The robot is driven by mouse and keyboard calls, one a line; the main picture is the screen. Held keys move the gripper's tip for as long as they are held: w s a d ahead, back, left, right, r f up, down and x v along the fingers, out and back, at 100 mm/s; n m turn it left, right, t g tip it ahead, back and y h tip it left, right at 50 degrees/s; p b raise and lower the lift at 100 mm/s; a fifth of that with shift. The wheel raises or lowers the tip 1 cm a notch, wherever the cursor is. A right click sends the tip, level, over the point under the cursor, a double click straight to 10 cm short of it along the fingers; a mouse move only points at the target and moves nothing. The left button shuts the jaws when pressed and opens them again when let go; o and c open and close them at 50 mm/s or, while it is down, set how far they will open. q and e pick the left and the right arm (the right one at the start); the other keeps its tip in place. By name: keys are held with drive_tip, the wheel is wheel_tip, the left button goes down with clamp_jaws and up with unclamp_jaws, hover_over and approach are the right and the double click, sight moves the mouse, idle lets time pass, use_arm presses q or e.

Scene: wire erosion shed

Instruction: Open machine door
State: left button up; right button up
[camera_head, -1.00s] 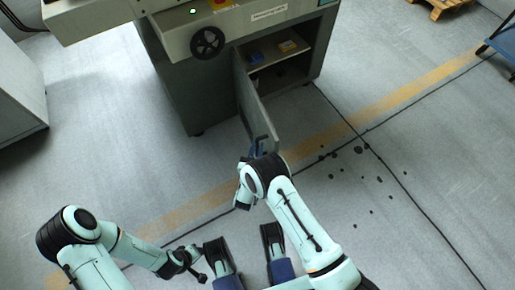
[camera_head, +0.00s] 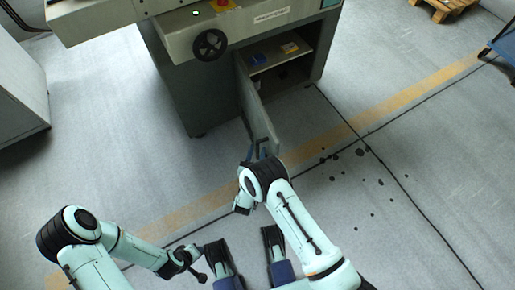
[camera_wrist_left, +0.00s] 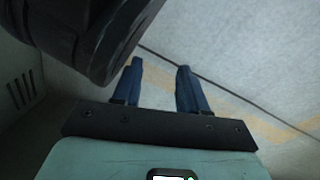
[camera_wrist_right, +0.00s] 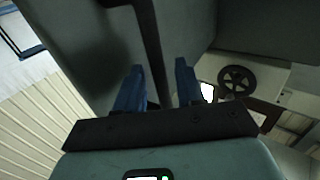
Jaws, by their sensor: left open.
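The grey machine door (camera_head: 258,113) hangs partly open from the machine's cabinet (camera_head: 187,90), swung out toward me. My right gripper (camera_head: 261,150) is at the free end of the door. In the right wrist view, the open fingers (camera_wrist_right: 158,85) stand on either side of a dark upright bar (camera_wrist_right: 149,40) on the grey panel. The bar looks like the door's handle, with gaps beside it; I cannot tell whether a finger touches it. My left gripper (camera_wrist_left: 160,84) is open and empty above the floor, away from the door.
Inside the cabinet, a shelf holds a blue item (camera_head: 257,59) and a tan box (camera_head: 290,48). A black handwheel (camera_head: 210,44) sticks out above the door. Dark spots (camera_head: 360,152) mark the floor to the right. A pallet (camera_head: 440,8) lies far right; the floor around the door is clear.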

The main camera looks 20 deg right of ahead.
use_arm(q)
drive_tip(key=shift+t, duration=0.6)
drive_tip(key=w+r, duration=0.1)
drive_tip(key=w+r+p, duration=0.1)
drive_tip(key=r, duration=0.1)
drive_tip(key=w+d+r+p, duration=0.1)
drive_tip(key=shift+w+r, duration=0.2)
drive_tip(key=shift+r, duration=0.05)
use_arm(e)
drive_tip(key=v, duration=1.1)
drive_tip(key=shift+s+a, duration=0.2)
drive_tip(key=shift+s, duration=0.1)
drive_tip(key=shift+r, duration=0.1)
